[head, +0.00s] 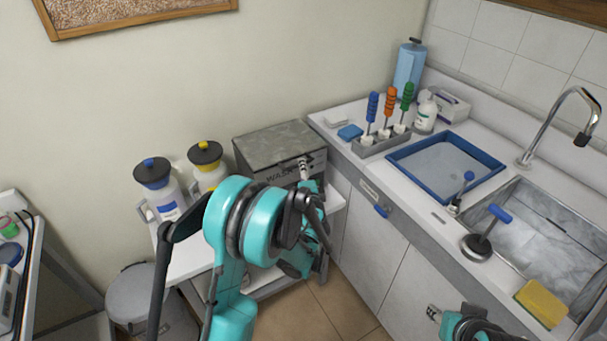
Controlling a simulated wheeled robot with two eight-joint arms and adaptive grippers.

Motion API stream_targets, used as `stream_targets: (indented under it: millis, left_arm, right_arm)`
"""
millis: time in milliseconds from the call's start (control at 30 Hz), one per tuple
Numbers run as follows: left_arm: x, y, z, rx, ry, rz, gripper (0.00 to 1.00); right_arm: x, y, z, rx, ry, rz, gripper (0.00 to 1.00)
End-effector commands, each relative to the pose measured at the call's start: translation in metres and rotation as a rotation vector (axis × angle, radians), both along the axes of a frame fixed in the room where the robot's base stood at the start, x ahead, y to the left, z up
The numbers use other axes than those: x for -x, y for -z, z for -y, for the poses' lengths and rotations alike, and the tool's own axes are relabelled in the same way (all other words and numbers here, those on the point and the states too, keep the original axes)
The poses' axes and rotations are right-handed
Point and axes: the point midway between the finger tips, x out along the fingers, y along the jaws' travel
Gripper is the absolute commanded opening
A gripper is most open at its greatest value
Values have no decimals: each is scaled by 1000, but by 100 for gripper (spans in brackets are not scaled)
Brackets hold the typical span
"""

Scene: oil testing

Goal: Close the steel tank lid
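The steel tank is a grey metal box (262,176) with partly hidden lettering on its front, on a low white table by the wall. Its flat, mottled grey lid (275,145) lies over the top and looks level; I cannot tell whether it is fully seated. My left gripper (304,168) is at the tank's front right, just below the lid's front edge. Contact is unclear, and my arm hides part of the tank's front. My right gripper (434,313) is low at the bottom right, in front of the cabinets, away from the tank. The finger gaps are too small to read.
Two bottles, one blue-labelled (160,190) and one yellow-labelled (207,168), stand left of the tank. The counter at right holds a tool rack (382,143), a blue tray (445,165) and a sink (545,225).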

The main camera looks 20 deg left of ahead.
Motion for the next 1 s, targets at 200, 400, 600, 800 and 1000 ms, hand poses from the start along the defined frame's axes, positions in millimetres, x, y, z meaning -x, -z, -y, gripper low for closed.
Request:
stream_targets:
  millis: [200, 400, 600, 800, 1000]
  left_arm:
    - [29, -4, 14, 5, -1, -1, 32]
    - [69, -12, 35, 2, 1, 0, 32]
    - [97, -18, 50, 1, 2, 1, 32]
    - [107, -21, 55, 0, 1, 2, 32]
    - [107, -21, 55, -1, 1, 2, 32]
  right_arm:
    - [0, 0, 0, 0, 0, 0, 40]
    - [0, 0, 0, 0, 0, 0, 40]
    - [0, 0, 0, 0, 0, 0, 40]
    - [0, 0, 0, 0, 0, 0, 40]
    - [0, 0, 0, 0, 0, 0, 40]
